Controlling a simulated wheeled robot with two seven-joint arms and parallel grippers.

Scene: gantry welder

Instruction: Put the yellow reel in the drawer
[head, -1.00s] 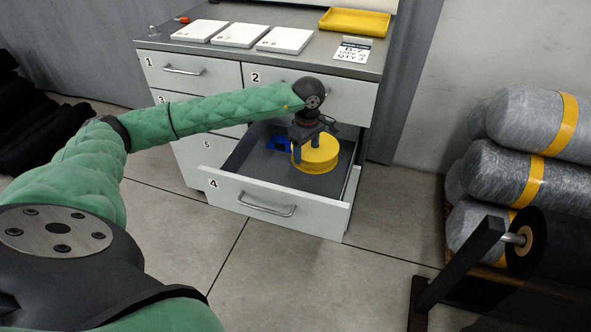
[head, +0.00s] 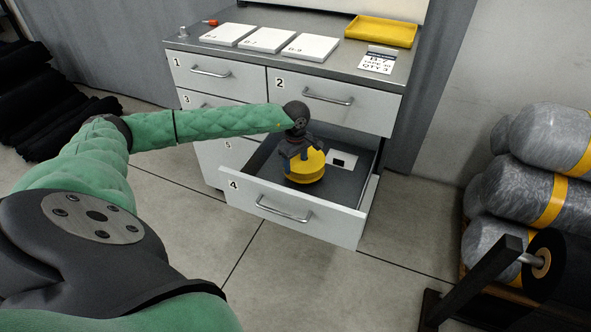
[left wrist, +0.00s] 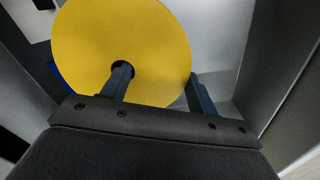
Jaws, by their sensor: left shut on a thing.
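The yellow reel (head: 310,168) is within the open drawer (head: 335,226), marked 4, towards its left part in the head view. I cannot tell whether it touches the drawer floor. My left gripper (head: 297,158) comes down on it from above and is shut on it. In the left wrist view the reel (left wrist: 150,40) is a flat yellow disc. One finger of my gripper (left wrist: 160,88) is in its centre hole, the other outside its rim. My right gripper is not in view.
A white card with a black patch (head: 343,159) lies in the drawer right of the reel. A blue thing (left wrist: 54,72) shows partly beside the reel. The cabinet top holds white slabs (head: 267,40) and a yellow tray (head: 381,31). Grey cylinders (head: 545,145) are stacked at right.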

